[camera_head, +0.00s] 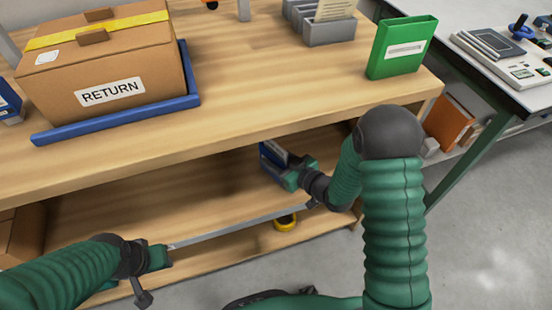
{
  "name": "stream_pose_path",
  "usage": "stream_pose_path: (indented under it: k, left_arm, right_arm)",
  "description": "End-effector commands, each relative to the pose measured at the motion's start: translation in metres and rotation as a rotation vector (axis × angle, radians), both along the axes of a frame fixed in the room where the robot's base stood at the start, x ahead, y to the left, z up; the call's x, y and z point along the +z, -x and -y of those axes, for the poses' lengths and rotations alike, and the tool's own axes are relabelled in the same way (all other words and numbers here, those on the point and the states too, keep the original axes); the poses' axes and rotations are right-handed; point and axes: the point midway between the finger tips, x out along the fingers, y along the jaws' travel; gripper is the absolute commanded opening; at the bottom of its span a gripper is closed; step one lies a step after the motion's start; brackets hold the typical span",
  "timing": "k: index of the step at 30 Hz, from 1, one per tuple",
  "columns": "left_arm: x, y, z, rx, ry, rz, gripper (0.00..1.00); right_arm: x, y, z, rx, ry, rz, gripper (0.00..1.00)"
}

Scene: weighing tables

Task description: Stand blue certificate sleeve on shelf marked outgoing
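A blue sleeve (270,153) stands roughly upright in the lower shelf space (215,190), under the tabletop. My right gripper (290,174) reaches in under the tabletop edge and is at the sleeve, with its fingers around the sleeve's near part; it seems shut on it. The sleeve's lower edge is hidden by the gripper, so I cannot tell whether it touches the shelf board. My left gripper (162,257) is at the left end of a grey strip along the shelf front; its fingers are too small to read. No outgoing mark is legible.
On the tabletop are a RETURN carton (110,65) on a blue tray (195,100), a green binder (402,47) and a grey file rack (325,30). A yellow tape roll (285,222) lies below the strip. A white side table (510,88) stands right.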

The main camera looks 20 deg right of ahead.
Motion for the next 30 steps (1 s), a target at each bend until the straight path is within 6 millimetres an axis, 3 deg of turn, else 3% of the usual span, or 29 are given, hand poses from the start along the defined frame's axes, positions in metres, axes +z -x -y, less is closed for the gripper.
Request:
stream_pose_path:
  k: [11, 24, 30]
  left_arm:
    - [0.004, 0.000, 0.000, 0.000, 0.000, 0.000, 0.36]
    - [0.044, 0.000, 0.000, 0.000, 0.000, 0.000, 0.36]
    - [0.046, 0.000, 0.000, 0.000, 0.000, 0.000, 0.36]
  right_arm:
    - [0.005, 0.003, 0.002, -0.001, 0.000, -0.001, 0.49]
    - [0.036, 0.089, 0.041, -0.004, -0.002, -0.002, 0.49]
    - [0.036, 0.102, 0.049, -0.007, 0.025, -0.022, 0.49]
